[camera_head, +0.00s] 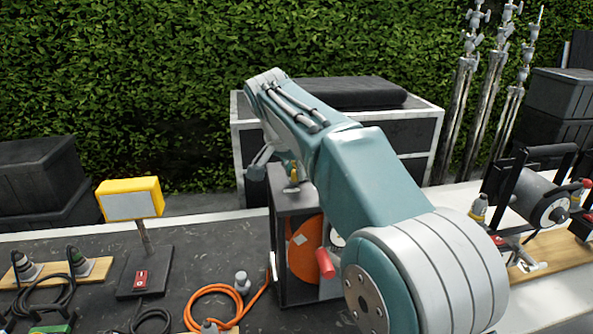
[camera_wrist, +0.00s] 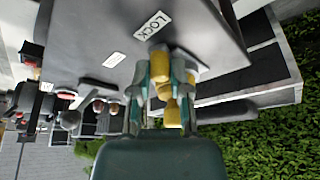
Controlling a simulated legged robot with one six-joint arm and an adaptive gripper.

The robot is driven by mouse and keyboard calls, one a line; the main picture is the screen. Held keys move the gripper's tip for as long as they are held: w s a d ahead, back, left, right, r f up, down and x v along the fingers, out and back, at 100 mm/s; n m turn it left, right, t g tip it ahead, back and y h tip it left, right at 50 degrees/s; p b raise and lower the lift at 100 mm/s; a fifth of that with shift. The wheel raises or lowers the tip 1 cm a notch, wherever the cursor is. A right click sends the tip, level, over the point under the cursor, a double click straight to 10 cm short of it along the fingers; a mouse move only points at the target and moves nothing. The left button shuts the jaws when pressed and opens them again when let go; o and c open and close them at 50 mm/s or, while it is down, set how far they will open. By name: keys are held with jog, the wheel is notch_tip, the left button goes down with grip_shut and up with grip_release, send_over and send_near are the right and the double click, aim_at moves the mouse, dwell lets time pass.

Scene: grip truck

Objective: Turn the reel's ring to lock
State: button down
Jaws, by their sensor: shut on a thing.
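The reel is an orange cable reel (camera_head: 304,250) in a dark grey box-like frame (camera_head: 293,295), standing on the bench behind my arm. In the wrist view, the yellow ring (camera_wrist: 160,88) sits on the frame's grey top panel (camera_wrist: 95,30). A white LOCK label (camera_wrist: 153,25) lies beside it, and a second, unreadable label (camera_wrist: 114,60) is nearby. My gripper (camera_wrist: 161,85) is shut on the yellow ring, with a finger on each side. In the head view my arm hides much of the frame; a little yellow (camera_head: 294,170) shows at its top.
A yellow lamp (camera_head: 129,200) on a post, orange cable (camera_head: 215,305) and plugs (camera_head: 80,262) lie left. Another reel (camera_head: 548,205) stands right. A cased box (camera_head: 420,130) and light stands (camera_head: 492,90) are behind, before a hedge.

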jog(key=shift+a, duration=0.1)
dwell(0.3)
jog(key=c, duration=0.6)
grip_release()
jog(key=shift+a, duration=0.15)
jog(key=shift+r, duration=0.15)
jog(key=v, duration=1.1)
jog(key=shift+a+r, duration=0.25)
jog(key=shift+r, duration=0.05)
